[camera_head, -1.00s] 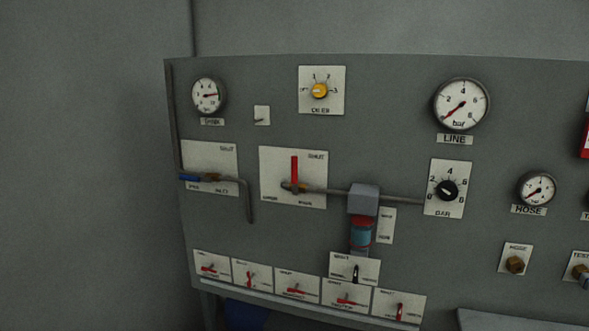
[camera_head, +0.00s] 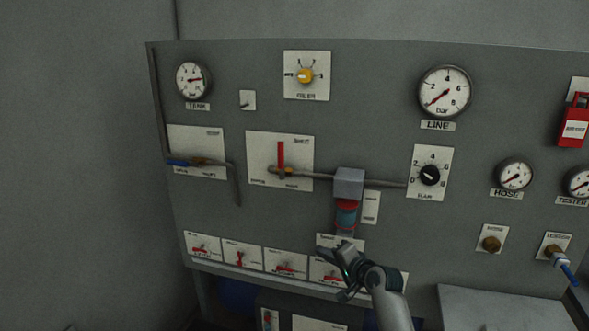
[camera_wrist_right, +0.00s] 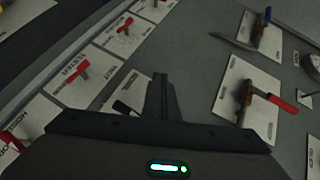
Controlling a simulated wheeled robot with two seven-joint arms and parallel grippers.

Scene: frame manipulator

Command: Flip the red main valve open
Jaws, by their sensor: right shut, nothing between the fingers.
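The red main valve lever (camera_head: 281,154) stands upright on a white plate (camera_head: 262,176) in the left middle of the panel. Its brass body sits on a horizontal pipe. In the right wrist view the red lever (camera_wrist_right: 282,103) shows at the right, on its white plate. My right gripper (camera_head: 332,252) is in front of the lower panel, below and right of the main valve and well apart from it. Its fingers (camera_wrist_right: 161,85) are together and empty. My left gripper is not in view.
A row of small red-handled valves (camera_head: 242,257) lies low on the panel. A blue-handled valve (camera_head: 180,162) is left of the main valve. A grey block with a red and blue filter (camera_head: 346,212) hangs from the pipe, above my right gripper. Gauges and a yellow knob (camera_head: 305,76) are higher up.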

